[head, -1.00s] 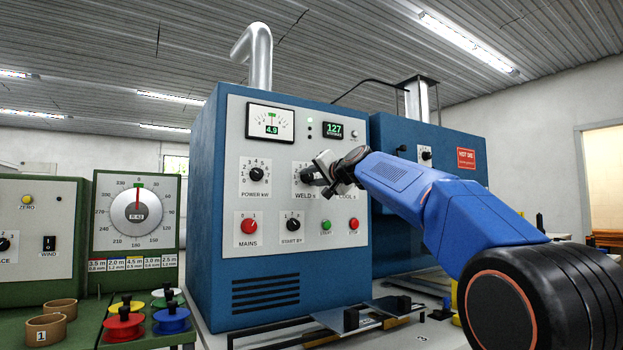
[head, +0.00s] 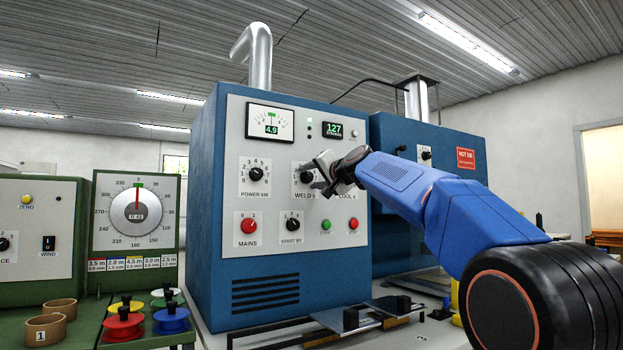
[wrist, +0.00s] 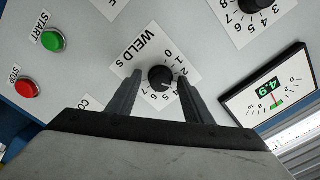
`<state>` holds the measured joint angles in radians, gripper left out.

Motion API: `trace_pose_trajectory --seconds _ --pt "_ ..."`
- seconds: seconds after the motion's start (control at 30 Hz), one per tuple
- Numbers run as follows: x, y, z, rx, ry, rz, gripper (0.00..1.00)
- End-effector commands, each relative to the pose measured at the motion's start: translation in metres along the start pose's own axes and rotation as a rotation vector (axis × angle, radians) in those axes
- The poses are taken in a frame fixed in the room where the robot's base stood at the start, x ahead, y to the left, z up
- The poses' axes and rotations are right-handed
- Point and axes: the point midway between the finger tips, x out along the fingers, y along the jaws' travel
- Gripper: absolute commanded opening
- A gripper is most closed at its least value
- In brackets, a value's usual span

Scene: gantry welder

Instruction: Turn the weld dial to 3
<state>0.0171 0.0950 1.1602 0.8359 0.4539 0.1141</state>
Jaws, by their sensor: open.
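The weld dial (wrist: 160,78) is a round black knob on a white scale plate marked WELD s, on the machine's front panel. It also shows in the head view (head: 306,177), partly covered by my gripper. A small white mark on the knob points to the lower right in the wrist view; I cannot tell exactly which number it meets, as a finger hides part of the scale. My gripper (wrist: 159,80) is open, with one finger on each side of the knob. Small gaps seem to show between fingers and knob. The head view shows my gripper (head: 324,180) close to the panel.
The power dial (head: 256,174) is left of the weld dial. Below are the red mains knob (head: 249,226), the start-by knob (head: 292,225), the green start button (head: 326,225) and the red stop button (head: 353,224). My arm covers part of the cool dial's plate.

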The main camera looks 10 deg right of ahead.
Motion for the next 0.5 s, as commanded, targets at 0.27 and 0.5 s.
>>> trace_pose_trajectory --seconds 0.27,0.5 --pt "-0.035 -0.001 -0.001 0.0 0.003 0.0 0.46" --pt "-0.076 0.0 -0.001 0.0 0.002 0.001 0.46"
